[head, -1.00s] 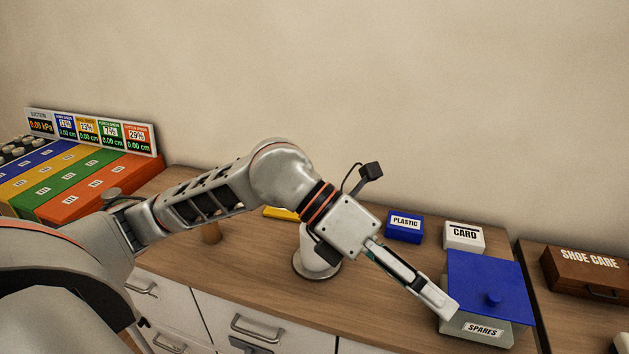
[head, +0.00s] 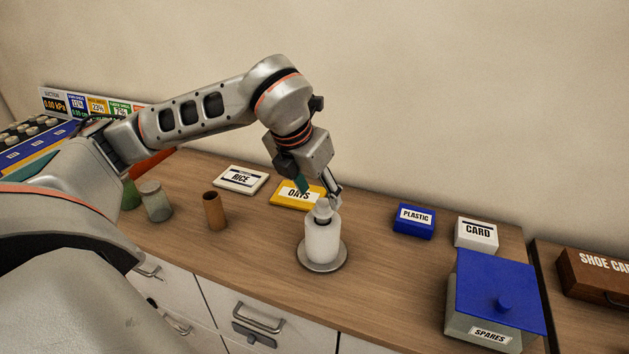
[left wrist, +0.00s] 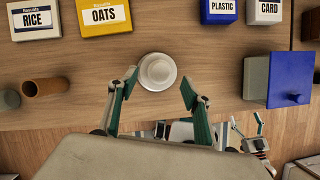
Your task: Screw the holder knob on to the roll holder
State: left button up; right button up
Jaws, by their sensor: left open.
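The roll holder (head: 329,267) stands on the wooden counter as a round metal base with a white roll (head: 322,241) upright on it. A small pale cap-like piece (head: 322,210) sits at its top above a dark band; I cannot tell whether it is the holder knob. My left gripper (head: 318,195) is just above the top, pointing down, partly hidden by its wrist. In the left wrist view the left gripper's fingers (left wrist: 160,83) are open and apart, with the round top of the roll (left wrist: 157,71) between and slightly beyond them. My right gripper (left wrist: 249,127) shows small, low, fingers apart.
A grey spares box with a blue knobbed lid (head: 498,285) stands at the right, near plastic (head: 414,222) and card (head: 476,233) boxes. Oats (head: 291,196) and rice (head: 240,179) packets lie behind left. A brown tube (head: 213,211) and jar (head: 155,201) stand left.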

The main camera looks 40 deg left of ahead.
aim_at(322, 202)
pick_arm(q)
jog(key=shift+x, duration=1.75)
jog(key=c, duration=1.2)
jog(key=o, duration=0.8)
jog(key=shift+o, duration=0.2)
